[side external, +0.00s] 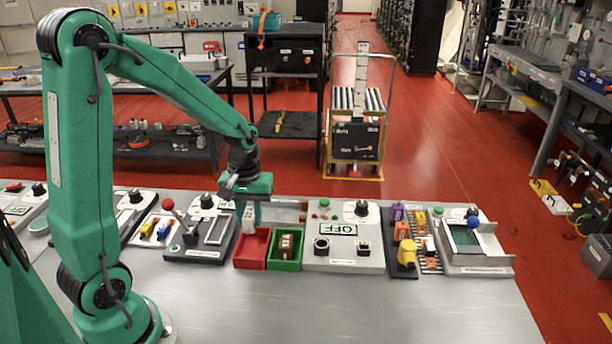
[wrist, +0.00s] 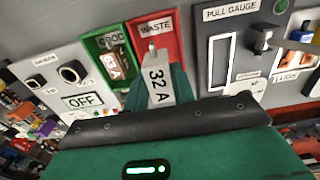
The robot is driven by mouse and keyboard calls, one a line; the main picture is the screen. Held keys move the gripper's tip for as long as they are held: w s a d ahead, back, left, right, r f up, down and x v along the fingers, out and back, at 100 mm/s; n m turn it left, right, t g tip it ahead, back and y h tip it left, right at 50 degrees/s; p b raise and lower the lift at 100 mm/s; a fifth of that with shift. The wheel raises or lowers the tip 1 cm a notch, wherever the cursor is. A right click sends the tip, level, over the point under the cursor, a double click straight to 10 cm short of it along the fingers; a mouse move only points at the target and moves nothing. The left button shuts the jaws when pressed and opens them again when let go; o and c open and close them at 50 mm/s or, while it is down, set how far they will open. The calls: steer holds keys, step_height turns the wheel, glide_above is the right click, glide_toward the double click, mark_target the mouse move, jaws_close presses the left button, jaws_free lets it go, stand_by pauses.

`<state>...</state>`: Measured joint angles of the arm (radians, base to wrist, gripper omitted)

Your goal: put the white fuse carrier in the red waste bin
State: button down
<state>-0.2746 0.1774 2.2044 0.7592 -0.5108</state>
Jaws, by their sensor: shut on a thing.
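My gripper (side external: 250,204) points down and is shut on the white fuse carrier (side external: 249,219), which hangs below the fingers. In the wrist view, the carrier (wrist: 157,82) is marked "32 A" and sits between my teal fingers (wrist: 156,95). The red waste bin (side external: 247,265) stands on the bench below my gripper. Its "WASTE" label and red wall (wrist: 172,45) show behind the carrier in the wrist view. The carrier's lower end appears at or just above the bin's rear rim; I cannot tell its exact height.
A green bin (side external: 284,266) labelled "GOOD" adjoins the red bin on the right and holds a brown carrier (side external: 286,245) marked "63 A". The pull gauge (side external: 205,240) is to the left. The "OFF" panel (side external: 340,259) is to the right. The bench front is clear.

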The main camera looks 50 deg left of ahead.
mark_target(254, 252)
steer(key=shift+f, duration=3.75)
steer(key=shift+f, duration=0.2)
steer(key=c, duration=1.1)
jaws_free()
steer(key=shift+r, duration=0.1)
steer(key=shift+r, duration=3.75)
